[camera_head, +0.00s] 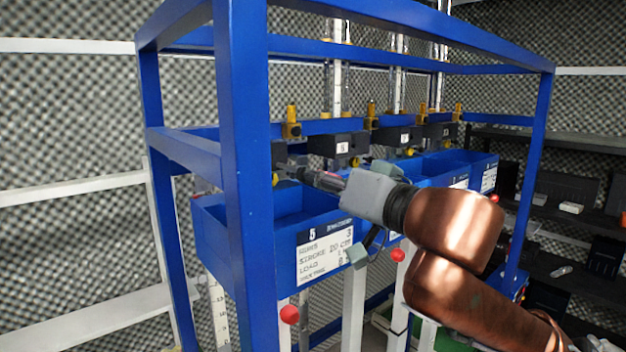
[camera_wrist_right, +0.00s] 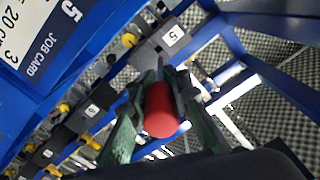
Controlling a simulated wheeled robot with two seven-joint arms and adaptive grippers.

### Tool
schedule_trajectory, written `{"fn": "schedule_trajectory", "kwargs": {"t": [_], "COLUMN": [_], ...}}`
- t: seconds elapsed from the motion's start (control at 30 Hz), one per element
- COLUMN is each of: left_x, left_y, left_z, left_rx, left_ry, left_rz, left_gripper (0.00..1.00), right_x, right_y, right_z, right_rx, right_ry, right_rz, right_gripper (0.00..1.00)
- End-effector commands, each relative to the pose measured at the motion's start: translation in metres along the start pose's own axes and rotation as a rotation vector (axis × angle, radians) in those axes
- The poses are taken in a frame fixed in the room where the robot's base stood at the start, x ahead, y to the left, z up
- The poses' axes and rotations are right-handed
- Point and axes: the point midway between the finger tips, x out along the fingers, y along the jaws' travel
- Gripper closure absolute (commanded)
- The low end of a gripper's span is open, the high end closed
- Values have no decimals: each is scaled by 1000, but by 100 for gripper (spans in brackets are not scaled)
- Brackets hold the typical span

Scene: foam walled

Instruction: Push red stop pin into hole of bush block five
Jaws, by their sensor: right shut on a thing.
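My right gripper (camera_head: 322,181) reaches in from the right, above the blue bin with job card 5. In the right wrist view its green-grey fingers (camera_wrist_right: 157,100) are shut on the red stop pin (camera_wrist_right: 161,112), whose round red end faces the camera. My left gripper is not in view.
A blue frame post (camera_head: 243,180) stands close left of the gripper. The blue bin (camera_head: 262,237) lies below it. More dark blocks with yellow fittings (camera_head: 398,137) line the rail to the right. Red knobs (camera_head: 289,314) hang below the bins.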

Motion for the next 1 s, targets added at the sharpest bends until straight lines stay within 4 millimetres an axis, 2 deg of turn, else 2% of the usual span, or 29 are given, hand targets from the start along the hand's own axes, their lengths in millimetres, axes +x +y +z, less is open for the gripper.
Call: {"fn": "schedule_trajectory", "kwargs": {"t": [0.3, 0.6, 1.0], "left_x": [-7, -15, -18], "left_y": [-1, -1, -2], "left_z": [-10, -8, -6], "left_rx": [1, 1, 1], "left_ry": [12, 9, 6], "left_rz": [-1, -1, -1], "left_gripper": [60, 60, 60], "right_x": [20, 46, 58], "right_y": [1, 1, 2], "right_z": [0, 0, 1], "right_rx": [2, 2, 0], "right_ry": [-3, -2, -1], "right_rz": [3, 3, 4], "right_gripper": [100, 100, 100]}}
